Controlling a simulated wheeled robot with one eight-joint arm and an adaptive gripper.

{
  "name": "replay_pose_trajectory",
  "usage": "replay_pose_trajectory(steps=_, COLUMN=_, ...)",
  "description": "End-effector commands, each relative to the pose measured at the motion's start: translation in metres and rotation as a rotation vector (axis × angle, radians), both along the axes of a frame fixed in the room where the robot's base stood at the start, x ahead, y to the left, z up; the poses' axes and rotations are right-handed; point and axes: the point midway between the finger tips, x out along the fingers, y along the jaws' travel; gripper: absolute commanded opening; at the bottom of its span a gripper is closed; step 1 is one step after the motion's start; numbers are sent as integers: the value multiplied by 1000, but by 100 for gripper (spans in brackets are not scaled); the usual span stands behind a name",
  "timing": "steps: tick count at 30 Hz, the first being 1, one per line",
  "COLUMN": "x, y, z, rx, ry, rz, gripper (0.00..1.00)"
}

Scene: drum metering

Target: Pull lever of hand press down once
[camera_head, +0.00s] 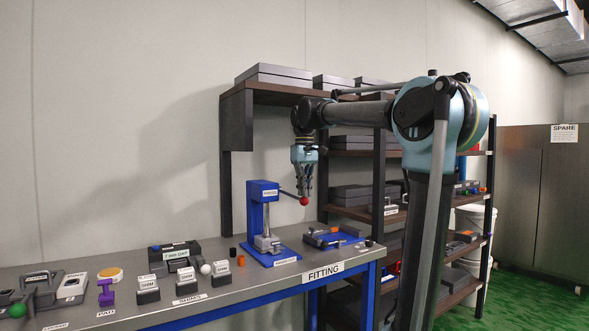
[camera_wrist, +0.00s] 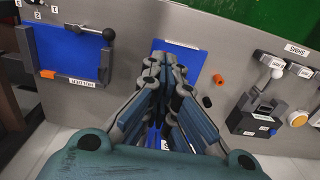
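The blue hand press (camera_head: 256,212) stands upright on the steel bench, on a blue base plate. Its dark lever sticks out to the right, roughly level and slightly downward, ending in a red ball knob (camera_head: 303,201). My gripper (camera_head: 306,192) points down just above the knob, its fingers drawn together. In the wrist view my gripper (camera_wrist: 165,66) has its fingertips close together with nothing seen between them. It covers most of the press there; the blue base plate (camera_wrist: 198,58) shows behind it. The knob is hidden in that view, and contact with it is unclear.
A blue fixture plate (camera_head: 335,238) lies right of the press. A shelf unit (camera_head: 362,154) with grey boxes stands behind. Small orange and black caps lie near the press.

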Motion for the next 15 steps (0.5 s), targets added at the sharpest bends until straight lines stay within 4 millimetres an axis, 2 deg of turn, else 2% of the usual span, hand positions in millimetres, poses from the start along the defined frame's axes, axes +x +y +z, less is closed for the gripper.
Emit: replay_pose_trajectory(steps=15, x=0, y=0, z=-6, rx=0, ry=0, rz=0, gripper=0)
